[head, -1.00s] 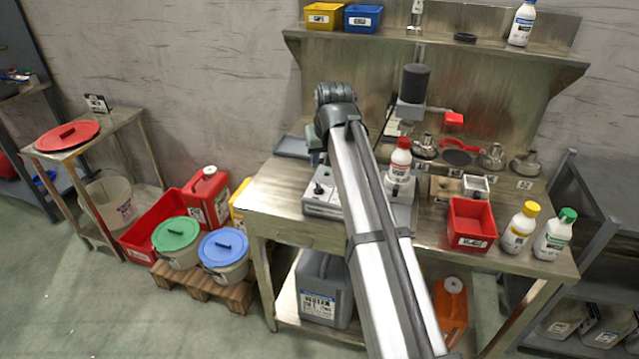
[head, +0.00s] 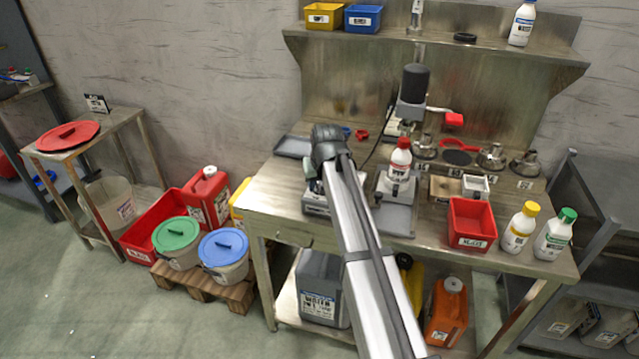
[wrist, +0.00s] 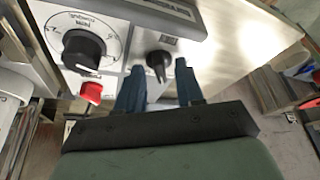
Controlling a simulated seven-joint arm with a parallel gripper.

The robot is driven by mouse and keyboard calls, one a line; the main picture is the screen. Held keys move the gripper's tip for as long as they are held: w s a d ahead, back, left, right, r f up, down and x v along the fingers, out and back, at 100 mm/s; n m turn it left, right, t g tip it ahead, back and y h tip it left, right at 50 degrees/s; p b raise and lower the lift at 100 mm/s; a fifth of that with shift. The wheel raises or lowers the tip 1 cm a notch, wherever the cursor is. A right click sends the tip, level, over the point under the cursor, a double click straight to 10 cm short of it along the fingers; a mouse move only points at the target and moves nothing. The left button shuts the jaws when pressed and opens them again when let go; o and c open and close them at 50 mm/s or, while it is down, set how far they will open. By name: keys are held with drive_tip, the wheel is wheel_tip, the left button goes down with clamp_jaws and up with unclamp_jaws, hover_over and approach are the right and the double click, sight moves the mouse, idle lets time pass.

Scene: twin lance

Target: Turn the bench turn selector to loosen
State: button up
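In the wrist view, the pale control box has a small black knob (wrist: 157,63) with a pointer, probably the turn selector. A larger black dial (wrist: 84,50) with a printed scale is to its left, and a red button (wrist: 90,91) is below that dial. My gripper (wrist: 159,68) is open; its two blue fingers stand apart, with the small knob showing between their tips. I cannot tell whether they touch it. The knob's label is too small to read. In the head view, my arm covers much of the control box (head: 315,205) on the bench.
A bottle with a red cap (head: 400,160) stands on the mixer stand right of my arm. A red bin (head: 470,222), a yellow-capped bottle (head: 520,228) and a green-capped bottle (head: 554,235) stand farther right. A grey tray (head: 294,145) lies behind the control box.

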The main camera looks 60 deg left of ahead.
drive_tip(key=shift+c, duration=0.2)
clamp_jaws()
drive_tip(key=shift+m, duration=0.3)
drive_tip(key=m, duration=0.2)
drive_tip(key=m+t, duration=0.1)
drive_tip(key=m+t+h, duration=0.1)
drive_tip(key=m, duration=0.1)
drive_tip(key=shift+s+a+m, duration=0.2)
drive_tip(key=shift+s+m, duration=0.05)
drive_tip(key=shift+m, duration=0.05)
drive_tip(key=m+h, duration=0.1)
drive_tip(key=m, duration=0.1)
drive_tip(key=m+t+h, duration=0.1)
drive_tip(key=m, duration=0.2)
drive_tip(key=shift+a+m, duration=0.15)
drive_tip(key=shift+m, duration=0.15)
drive_tip(key=shift+s, duration=0.1)
idle(0.3)
drive_tip(key=shift+o, duration=0.2)
unclamp_jaws()
